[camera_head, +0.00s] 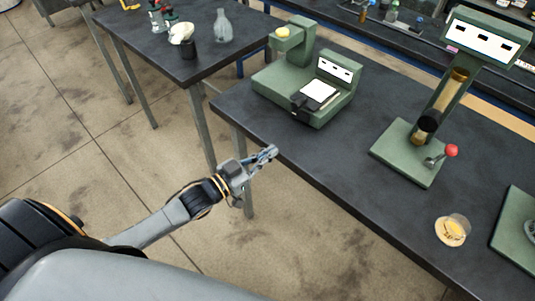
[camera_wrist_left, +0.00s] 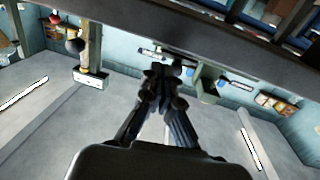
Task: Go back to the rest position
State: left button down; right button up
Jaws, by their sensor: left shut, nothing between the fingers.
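My left gripper (camera_head: 268,154) is in the head view, just off the front edge of the dark table (camera_head: 320,160). Its fingers are shut and hold nothing. In the left wrist view the closed fingers (camera_wrist_left: 165,72) point toward the table's edge (camera_wrist_left: 180,40), which crosses the top of the picture. My right gripper is in neither view.
On the dark table stand a green device with a white plate (camera_head: 318,94), a taller green device with a red-knobbed lever (camera_head: 404,150) and a small cup of yellow liquid (camera_head: 452,230). A second table (camera_head: 200,68) at the back left holds a glass flask (camera_head: 223,28). Open floor (camera_head: 90,120) lies left.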

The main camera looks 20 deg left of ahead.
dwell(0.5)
pick_arm(q)
jog(key=s+a+f+n+g+y, duration=0.1)
jog(key=a+f+y, duration=0.15)
jog(key=f, duration=0.65)
jog(key=s+a+f+n+g+y, duration=0.1)
jog(key=a+f+g+y, duration=0.15)
jog(key=f, duration=0.55)
jog(key=s+a+f+n+g+y, duration=0.1)
jog(key=s+a+f+g, duration=0.1)
jog(key=s+f, duration=0.45)
jog(key=s+a+f+g+y, duration=0.15)
jog(key=s+f, duration=0.25)
jog(key=f, duration=0.6)
jog(key=s+d+f+g, duration=0.1)
jog(key=s+f+g, duration=0.1)
jog(key=s+f, duration=0.3)
jog(key=s+d+f+g, duration=0.1)
jog(key=s+f+g, duration=0.2)
jog(key=s, duration=1.1)
jog(key=s+d+f+g, duration=0.2)
jog(key=s+f+g, duration=0.1)
jog(key=s+f, duration=0.4)
jog(key=s, duration=0.2)
jog(key=shift+s+f+y, duration=0.35)
